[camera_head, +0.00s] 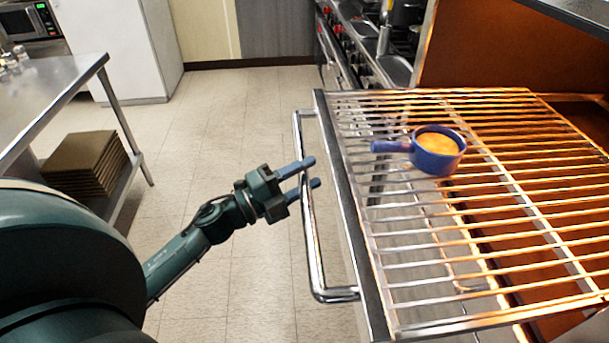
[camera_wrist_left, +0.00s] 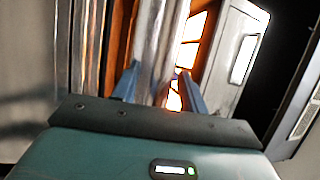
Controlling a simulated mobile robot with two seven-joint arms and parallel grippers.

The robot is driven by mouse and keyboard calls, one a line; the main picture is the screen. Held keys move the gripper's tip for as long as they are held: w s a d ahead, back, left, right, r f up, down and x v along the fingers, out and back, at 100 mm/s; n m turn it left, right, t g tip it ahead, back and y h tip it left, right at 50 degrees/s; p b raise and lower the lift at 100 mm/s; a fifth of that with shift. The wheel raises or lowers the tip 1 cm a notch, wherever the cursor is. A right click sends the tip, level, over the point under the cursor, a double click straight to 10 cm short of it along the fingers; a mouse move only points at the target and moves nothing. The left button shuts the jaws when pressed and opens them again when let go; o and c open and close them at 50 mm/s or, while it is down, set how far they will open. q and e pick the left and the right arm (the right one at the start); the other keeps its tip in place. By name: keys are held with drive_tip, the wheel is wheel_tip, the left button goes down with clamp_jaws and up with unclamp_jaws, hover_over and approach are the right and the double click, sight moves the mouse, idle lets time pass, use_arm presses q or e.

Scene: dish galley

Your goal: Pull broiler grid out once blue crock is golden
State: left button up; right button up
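The broiler grid (camera_head: 410,235) is a wire rack with a dark front edge, extending out from the glowing orange broiler. The blue crock (camera_head: 436,163) stands on it, its short handle pointing left; its contents look golden-orange. A curved metal pull handle (camera_head: 312,240) runs along the grid's front. The left wrist view shows the bar (camera_wrist_left: 155,55) between the two blue fingers (camera_wrist_left: 160,82). My right gripper is not in view.
A metal table (camera_head: 50,88) stands at left, with a stack of brown trays (camera_head: 85,162) on its lower shelf. A range with red knobs (camera_head: 350,50) stands behind the grid. The tiled floor (camera_head: 215,130) between is clear.

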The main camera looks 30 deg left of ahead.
use_arm(q)
drive_tip(key=b+v, duration=0.2)
drive_tip(key=v, duration=1.1)
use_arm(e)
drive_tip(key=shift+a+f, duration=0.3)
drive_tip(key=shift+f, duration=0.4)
use_arm(q)
drive_tip(key=shift+a+f, duration=0.1)
drive_tip(key=s+d+f+n+g+y+p, duration=0.2)
drive_tip(key=s+d+f+n+g+y, duration=0.1)
drive_tip(key=d+f+n, duration=0.4)
drive_tip(key=s+d+f+n+g+y+p, duration=0.3)
drive_tip(key=d+f+n, duration=0.4)
drive_tip(key=n, duration=0.6)
drive_tip(key=d+y, duration=0.1)
drive_tip(key=d, duration=0.1)
drive_tip(key=shift+d+n, duration=0.4)
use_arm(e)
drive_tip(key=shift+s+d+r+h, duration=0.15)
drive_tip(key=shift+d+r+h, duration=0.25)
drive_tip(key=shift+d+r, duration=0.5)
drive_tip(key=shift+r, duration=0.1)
